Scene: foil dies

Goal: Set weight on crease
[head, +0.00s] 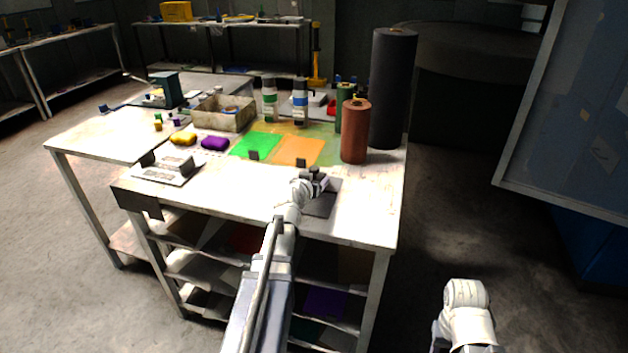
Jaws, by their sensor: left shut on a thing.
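My left gripper (314,183) is over the front right part of the white worktable (240,190). It is shut on a small dark block, which looks like the weight (317,173) and is partly hidden by the fingers. A dark grey flat sheet or plate (322,205) lies on the table just under and in front of the gripper. I cannot make out a crease on it, and I cannot tell whether the block touches it. Of my right arm only a white link shows at the lower right; its gripper is out of view.
Behind the gripper lie a green sheet (255,145) and an orange sheet (300,151). A brown roll (355,130) and a tall black roll (391,90) stand at the right. Bottles, a box (224,114), and yellow (183,139) and purple (215,143) pieces are further left.

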